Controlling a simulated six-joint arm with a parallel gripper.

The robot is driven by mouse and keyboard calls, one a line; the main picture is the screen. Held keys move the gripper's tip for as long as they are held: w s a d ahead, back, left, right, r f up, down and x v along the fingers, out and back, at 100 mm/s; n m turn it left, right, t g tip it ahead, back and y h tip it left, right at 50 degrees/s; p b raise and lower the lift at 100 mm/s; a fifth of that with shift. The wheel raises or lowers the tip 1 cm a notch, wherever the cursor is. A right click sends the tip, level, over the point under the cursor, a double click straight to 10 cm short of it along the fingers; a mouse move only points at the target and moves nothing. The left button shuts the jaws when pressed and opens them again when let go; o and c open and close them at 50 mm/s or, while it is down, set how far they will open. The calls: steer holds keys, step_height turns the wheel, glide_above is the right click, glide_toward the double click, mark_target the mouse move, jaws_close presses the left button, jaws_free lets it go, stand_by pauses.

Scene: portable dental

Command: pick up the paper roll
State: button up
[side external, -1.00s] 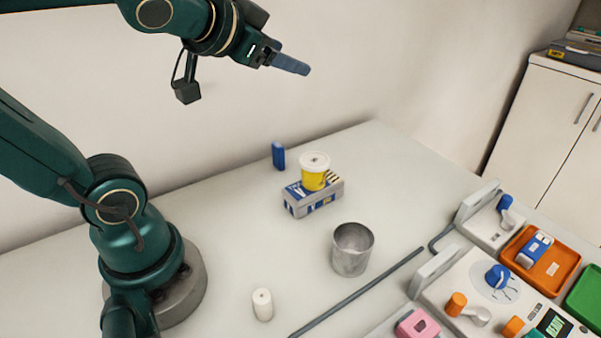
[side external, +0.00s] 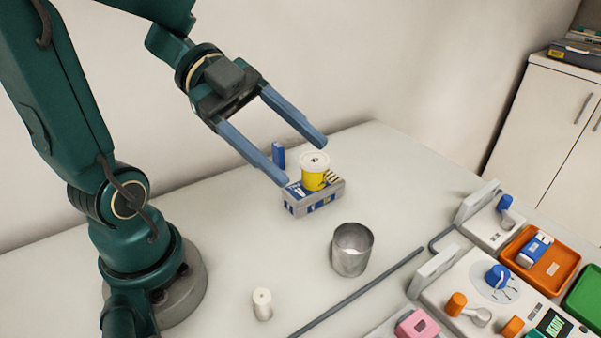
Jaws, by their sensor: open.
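The paper roll (side external: 262,304) appears to be the small white upright cylinder with a hole in its top, on the table near the front. My gripper (side external: 304,163) is open and empty, its two long blue-grey fingers spread wide and pointing down to the right. It is well above and behind the white roll, in the picture close to a yellow tub with a white lid (side external: 315,170). The tub sits on a blue and white box (side external: 313,205). One fingertip overlaps the box in this view; I cannot tell the true gap.
A metal cup (side external: 353,250) stands right of the roll. A dark rod (side external: 357,292) lies on the table beside them. A small blue item (side external: 278,155) stands near the wall. A control panel (side external: 466,271) and an orange tray (side external: 563,277) fill the right side. The front-left table is clear.

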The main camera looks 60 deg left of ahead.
steer(key=s+g+h, duration=0.1)
steer(key=s+g, duration=0.4)
steer(key=s, duration=0.3)
glide_toward(263, 304)
steer(key=d+f, duration=0.3)
steer(key=f, duration=0.1)
steer(key=shift+d, duration=0.2)
steer(key=shift+x, duration=2.55)
steer(key=shift+w+f, duration=0.1)
steer(key=shift+w, duration=0.05)
jaws_close()
